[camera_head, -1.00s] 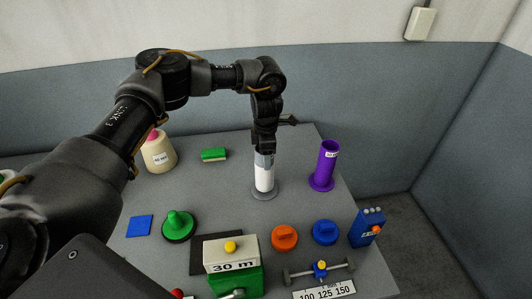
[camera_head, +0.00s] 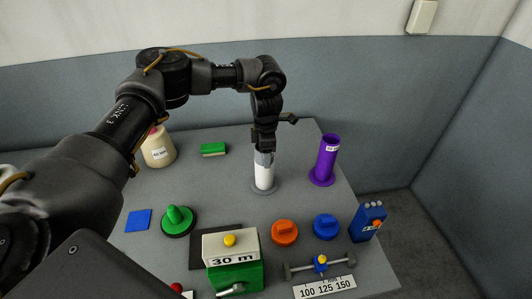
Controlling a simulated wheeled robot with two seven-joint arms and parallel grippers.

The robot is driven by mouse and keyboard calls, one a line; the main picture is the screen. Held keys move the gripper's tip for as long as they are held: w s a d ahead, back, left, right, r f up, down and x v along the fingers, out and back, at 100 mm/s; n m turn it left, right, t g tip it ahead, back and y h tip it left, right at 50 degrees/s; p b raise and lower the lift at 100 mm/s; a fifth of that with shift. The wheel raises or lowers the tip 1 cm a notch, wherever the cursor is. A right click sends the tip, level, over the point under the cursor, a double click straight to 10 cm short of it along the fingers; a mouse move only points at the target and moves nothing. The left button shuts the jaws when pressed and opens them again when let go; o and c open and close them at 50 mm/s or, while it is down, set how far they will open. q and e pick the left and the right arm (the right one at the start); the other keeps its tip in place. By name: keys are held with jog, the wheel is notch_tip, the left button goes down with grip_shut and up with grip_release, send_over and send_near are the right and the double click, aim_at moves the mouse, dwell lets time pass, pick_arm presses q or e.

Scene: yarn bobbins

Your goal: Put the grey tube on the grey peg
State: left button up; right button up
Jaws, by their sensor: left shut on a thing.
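My left gripper (camera_head: 264,149) points straight down and is shut on the top of an upright grey tube (camera_head: 264,158). Only a short grey band of it shows below the fingers. A white cylinder (camera_head: 264,177) continues straight down from the grey band. At its foot is a flat round grey base (camera_head: 259,190) on the table, which I take for the grey peg's foot. The peg's shaft is hidden. I cannot tell how far the tube sits around the peg. My right gripper is not in view.
A purple tube (camera_head: 327,158) on a purple base stands close on the right.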

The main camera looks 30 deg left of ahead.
pick_arm(q)
jog(key=shift+f, duration=0.15)
jog(key=o, duration=1.3)
jog(key=shift+r, duration=0.4)
notch_tip(320, 180, up, 10)
jog(key=b, duration=0.2)
